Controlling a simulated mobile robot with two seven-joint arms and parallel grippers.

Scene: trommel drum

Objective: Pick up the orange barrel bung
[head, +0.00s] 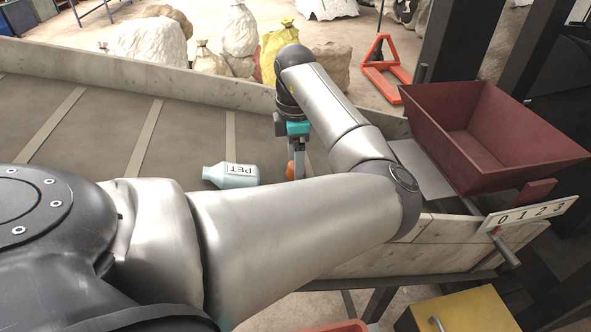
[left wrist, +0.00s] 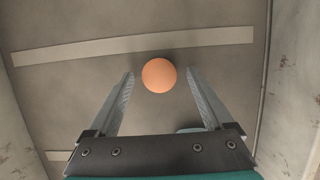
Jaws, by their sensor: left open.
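The orange barrel bung (left wrist: 159,75) shows as a round orange top in the left wrist view, on the grey belt between and slightly beyond the fingertips of my left gripper (left wrist: 159,78). The fingers are apart, with a gap on each side of the bung. In the head view, the bung (head: 291,169) is partly hidden behind my left gripper (head: 297,168), which points down at the belt. My right gripper is in neither view.
A pale blue PET bottle (head: 231,175) lies on the belt (head: 190,130) just left of the gripper. The belt has raised cross strips and low side walls (head: 130,68). A dark red hopper (head: 490,140) and a number plate (head: 528,213) stand at the right.

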